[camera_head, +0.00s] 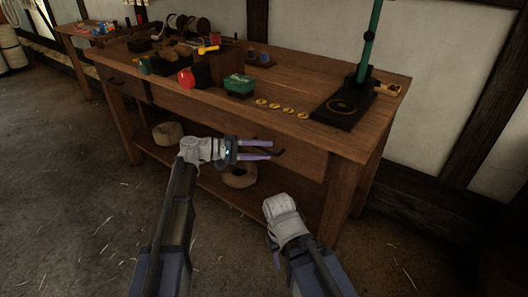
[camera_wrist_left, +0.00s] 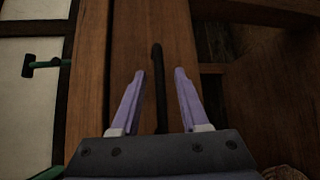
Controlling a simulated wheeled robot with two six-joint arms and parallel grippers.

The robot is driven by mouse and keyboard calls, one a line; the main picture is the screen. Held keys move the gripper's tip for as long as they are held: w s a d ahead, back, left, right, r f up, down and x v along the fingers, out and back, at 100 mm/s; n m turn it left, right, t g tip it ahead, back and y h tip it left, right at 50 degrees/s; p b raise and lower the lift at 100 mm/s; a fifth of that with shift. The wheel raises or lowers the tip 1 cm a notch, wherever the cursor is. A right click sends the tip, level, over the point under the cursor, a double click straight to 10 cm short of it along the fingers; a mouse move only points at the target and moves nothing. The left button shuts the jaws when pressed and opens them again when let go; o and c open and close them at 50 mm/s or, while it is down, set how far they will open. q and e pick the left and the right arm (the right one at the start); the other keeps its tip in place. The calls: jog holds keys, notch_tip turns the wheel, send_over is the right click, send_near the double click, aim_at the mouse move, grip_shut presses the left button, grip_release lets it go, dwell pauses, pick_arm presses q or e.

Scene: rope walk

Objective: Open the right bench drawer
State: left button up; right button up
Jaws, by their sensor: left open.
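The wooden bench (camera_head: 330,84) has a right drawer (camera_head: 302,163) in its front, which looks shut flush with the frame. Its dark handle (camera_head: 279,152) shows just past my left gripper's fingertips. My left gripper (camera_head: 270,150) is open, its two purple fingers pointing at the handle. In the left wrist view the handle (camera_wrist_left: 157,70) is a dark upright bar, lined up between the open fingers (camera_wrist_left: 160,73). I cannot tell if either finger touches it. My right gripper (camera_head: 273,250) is low in front of the bench, mostly hidden behind its wrist.
A left drawer (camera_head: 128,86) has its own dark handle. Rope coils (camera_head: 240,175) lie on the shelf below. On the bench top stand a green box (camera_head: 240,84), a red object (camera_head: 186,78), several yellow rings (camera_head: 274,105) and a green post on a black base (camera_head: 343,107).

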pick_arm(q)
jog(key=shift+w+d, duration=0.1)
jog(key=shift+d, duration=0.25)
jog(key=shift+c, duration=0.3)
grip_shut()
dwell(1.0)
